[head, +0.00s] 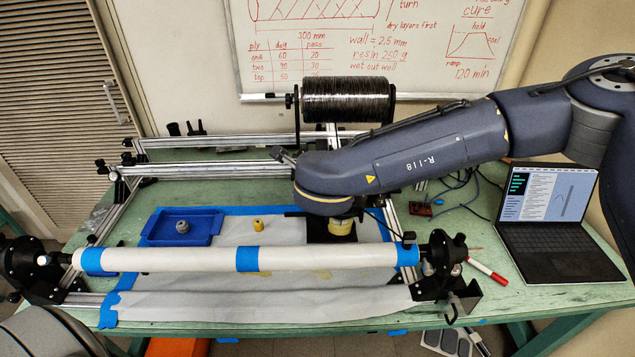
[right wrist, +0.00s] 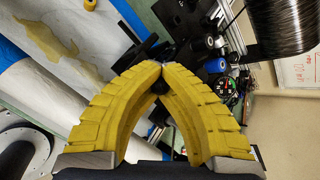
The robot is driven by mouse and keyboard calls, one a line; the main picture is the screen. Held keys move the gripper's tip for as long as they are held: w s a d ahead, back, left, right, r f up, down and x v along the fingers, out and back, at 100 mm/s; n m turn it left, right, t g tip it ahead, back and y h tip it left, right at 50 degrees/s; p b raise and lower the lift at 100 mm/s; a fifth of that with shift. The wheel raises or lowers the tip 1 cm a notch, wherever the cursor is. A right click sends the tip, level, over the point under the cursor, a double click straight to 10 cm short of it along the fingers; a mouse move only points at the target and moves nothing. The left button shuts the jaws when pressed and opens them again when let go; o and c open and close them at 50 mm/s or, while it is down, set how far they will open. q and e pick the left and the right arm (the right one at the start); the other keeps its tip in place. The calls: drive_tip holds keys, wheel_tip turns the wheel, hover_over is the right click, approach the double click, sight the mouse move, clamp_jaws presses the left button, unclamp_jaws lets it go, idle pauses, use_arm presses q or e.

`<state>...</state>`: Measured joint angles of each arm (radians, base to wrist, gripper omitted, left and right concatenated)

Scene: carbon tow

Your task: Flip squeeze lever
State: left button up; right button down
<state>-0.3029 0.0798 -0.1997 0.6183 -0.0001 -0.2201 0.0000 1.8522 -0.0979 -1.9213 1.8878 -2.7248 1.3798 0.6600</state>
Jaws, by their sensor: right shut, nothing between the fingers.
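My right gripper (head: 341,228) is pointed down over the back right of the work area, by a dark plate behind the white tube. Its yellow ribbed fingers meet at the tips in the right wrist view (right wrist: 158,68), with nothing between them. Black machine parts (right wrist: 185,18) with small rollers lie beyond the fingertips. I cannot tell which of these parts is the squeeze lever, or whether the fingers touch any of them. In the head view my right arm and gripper hide much of that mechanism. My left gripper is not in view.
A white tube (head: 190,258) with blue tape bands spans the front. A blue tray (head: 160,236) holds a grey piece. A yellow piece (head: 258,225) lies on white cloth. A black tow spool (head: 348,100) stands behind; a laptop (head: 560,240) and red marker (head: 487,271) sit right.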

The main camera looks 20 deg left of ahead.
drive_tip(key=shift+s+t, duration=0.2)
drive_tip(key=shift+t, duration=0.3)
drive_tip(key=c, duration=1.3)
unclamp_jaws()
drive_tip(key=shift+d, duration=0.1)
drive_tip(key=v, duration=1.2)
drive_tip(key=shift+d, duration=0.15)
drive_tip(key=shift+f, duration=0.1)
